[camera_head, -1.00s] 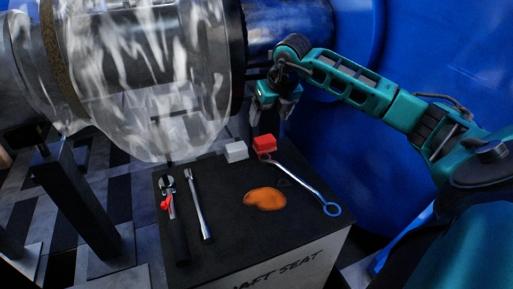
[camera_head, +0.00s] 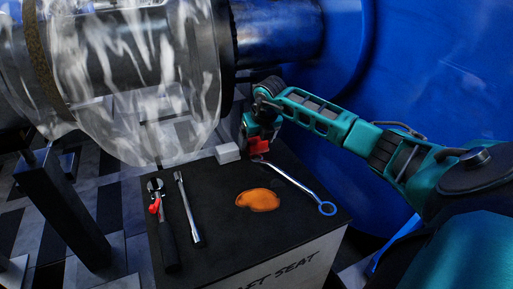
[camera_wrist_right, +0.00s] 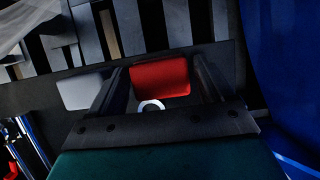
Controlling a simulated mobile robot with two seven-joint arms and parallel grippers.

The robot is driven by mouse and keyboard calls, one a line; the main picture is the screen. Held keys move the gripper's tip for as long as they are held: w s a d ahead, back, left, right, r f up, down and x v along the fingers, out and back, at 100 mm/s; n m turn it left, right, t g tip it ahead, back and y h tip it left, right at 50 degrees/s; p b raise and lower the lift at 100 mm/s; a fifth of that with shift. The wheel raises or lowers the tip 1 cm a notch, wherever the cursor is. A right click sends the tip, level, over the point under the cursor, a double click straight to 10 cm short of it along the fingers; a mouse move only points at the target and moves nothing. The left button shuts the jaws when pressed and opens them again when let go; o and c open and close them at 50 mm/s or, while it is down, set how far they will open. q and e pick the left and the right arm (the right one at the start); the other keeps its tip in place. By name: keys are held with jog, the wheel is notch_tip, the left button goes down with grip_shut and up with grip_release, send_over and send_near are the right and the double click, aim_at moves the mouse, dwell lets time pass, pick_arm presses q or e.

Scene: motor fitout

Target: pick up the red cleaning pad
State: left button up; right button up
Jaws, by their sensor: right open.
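The red cleaning pad (camera_head: 258,145) lies at the back edge of the black-topped block, partly hidden by my right gripper (camera_head: 262,134). In the right wrist view the red pad (camera_wrist_right: 160,77) shows between the two fingers of my right gripper (camera_wrist_right: 153,88). The fingers are apart, one on each side of the pad; I cannot tell whether they touch it. My left gripper is not in view.
A white pad (camera_head: 227,153) sits just left of the red one. The block top (camera_head: 215,232) also holds a wrench (camera_head: 297,184), an orange patch (camera_head: 258,200), a silver bar (camera_head: 188,208) and a red-marked tool (camera_head: 162,225). A large shaft (camera_head: 275,35) stands behind.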

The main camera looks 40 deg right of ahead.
aim_at(257, 139)
jog(key=shift+f, duration=0.15)
jog(key=c, duration=0.8)
notch_tip(257, 139, up, 20)
jog(key=p, duration=0.4)
